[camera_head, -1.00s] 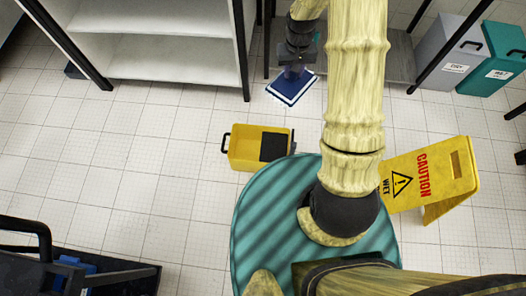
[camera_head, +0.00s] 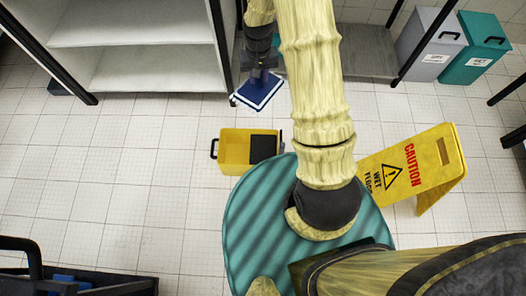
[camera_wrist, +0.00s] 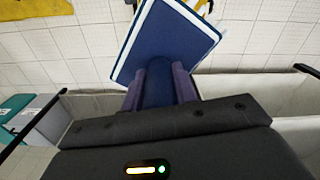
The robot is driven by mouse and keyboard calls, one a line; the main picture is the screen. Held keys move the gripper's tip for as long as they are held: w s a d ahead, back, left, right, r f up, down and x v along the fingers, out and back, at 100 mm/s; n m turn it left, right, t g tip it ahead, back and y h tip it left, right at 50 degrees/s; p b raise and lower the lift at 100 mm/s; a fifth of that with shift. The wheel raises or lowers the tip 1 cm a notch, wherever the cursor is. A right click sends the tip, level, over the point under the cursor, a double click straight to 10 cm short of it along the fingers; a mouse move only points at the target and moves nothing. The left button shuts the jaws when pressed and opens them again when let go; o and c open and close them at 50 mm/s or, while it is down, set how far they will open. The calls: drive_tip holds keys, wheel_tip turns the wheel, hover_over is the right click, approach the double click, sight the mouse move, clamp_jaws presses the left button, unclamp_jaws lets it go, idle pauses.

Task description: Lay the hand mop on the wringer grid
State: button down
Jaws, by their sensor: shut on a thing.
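The hand mop is a flat blue pad with white edges (camera_head: 258,90). It hangs tilted from my gripper (camera_head: 262,66), above the floor in front of the shelves. In the wrist view the mop (camera_wrist: 170,38) fills the top middle, and my gripper (camera_wrist: 160,82) has its two purple fingers shut on its blue handle. The yellow bucket (camera_head: 233,152) stands on the floor, nearer than the mop and slightly left of it. The dark wringer grid (camera_head: 263,148) covers the bucket's right part. The mop is apart from the grid.
A yellow caution sign (camera_head: 430,165) stands right of my arm. White shelves (camera_head: 140,50) stand at the back left. Grey (camera_head: 430,45) and teal (camera_head: 475,48) bins are at the back right. A dark cart (camera_head: 80,285) is at the lower left. The floor left of the bucket is clear.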

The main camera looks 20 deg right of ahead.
wheel_tip(320, 180, down, 39)
drive_tip(key=s+m+b, duration=0.2)
drive_tip(key=m+b, duration=2.6)
drive_tip(key=m, duration=0.1)
wheel_tip(320, 180, down, 6)
drive_tip(key=b, duration=0.4)
drive_tip(key=shift+f, duration=0.15)
